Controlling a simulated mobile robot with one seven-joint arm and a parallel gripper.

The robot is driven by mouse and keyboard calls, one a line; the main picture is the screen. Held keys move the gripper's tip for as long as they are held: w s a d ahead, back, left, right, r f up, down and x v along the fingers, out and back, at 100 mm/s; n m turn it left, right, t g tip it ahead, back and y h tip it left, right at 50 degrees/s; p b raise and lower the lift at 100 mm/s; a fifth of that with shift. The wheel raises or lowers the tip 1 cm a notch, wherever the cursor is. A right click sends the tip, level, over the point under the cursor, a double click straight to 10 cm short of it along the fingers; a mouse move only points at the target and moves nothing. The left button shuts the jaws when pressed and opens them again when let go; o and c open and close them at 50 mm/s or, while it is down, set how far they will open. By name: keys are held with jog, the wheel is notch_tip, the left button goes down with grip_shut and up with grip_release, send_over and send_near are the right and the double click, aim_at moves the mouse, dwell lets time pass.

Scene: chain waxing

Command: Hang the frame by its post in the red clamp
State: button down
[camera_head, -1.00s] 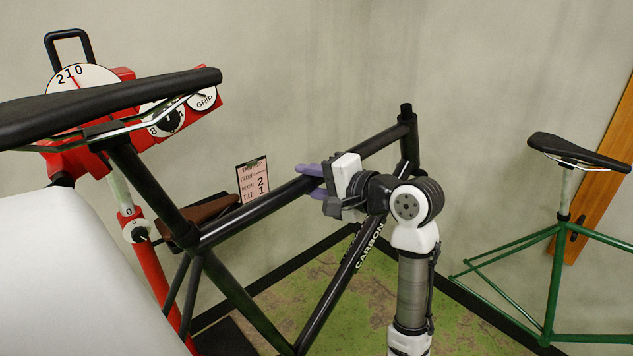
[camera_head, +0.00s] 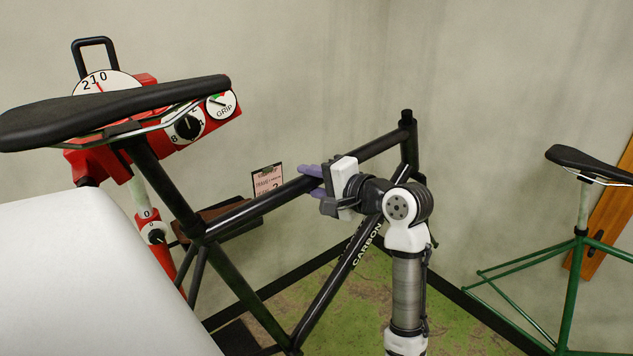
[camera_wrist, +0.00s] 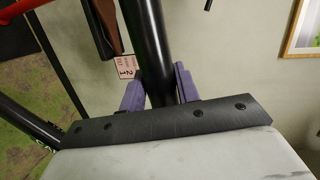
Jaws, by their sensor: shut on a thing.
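My gripper (camera_head: 314,182) is shut on the top tube of the black CARBON frame (camera_head: 252,213). In the wrist view the purple fingers (camera_wrist: 159,88) sit on both sides of the black tube. The frame's post (camera_head: 163,178) rises at the left, tilted, with a black saddle (camera_head: 105,108) on top. The red clamp (camera_head: 93,163) stands behind the saddle and post. The saddle and post cover part of it, so its jaws are hidden. I cannot tell whether the post touches the clamp; it overlaps the clamp in the picture.
The clamp has a GRIP dial (camera_head: 221,105) and a black knob (camera_head: 188,127). A brown tray (camera_head: 222,222) and a small sign (camera_head: 267,180) are behind the top tube. A green frame with a saddle (camera_head: 590,162) stands at the right. Grey walls close the corner behind.

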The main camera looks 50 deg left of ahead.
jog(key=shift+w+a+r+p, duration=0.1)
jog(key=shift+a+r+p, duration=0.05)
jog(key=shift+a, duration=0.5)
jog(key=shift+a+r+p, duration=0.1)
jog(key=shift+a+p, duration=0.05)
jog(key=shift+a, duration=0.45)
jog(key=shift+a, duration=0.1)
jog(key=shift+w, duration=0.1)
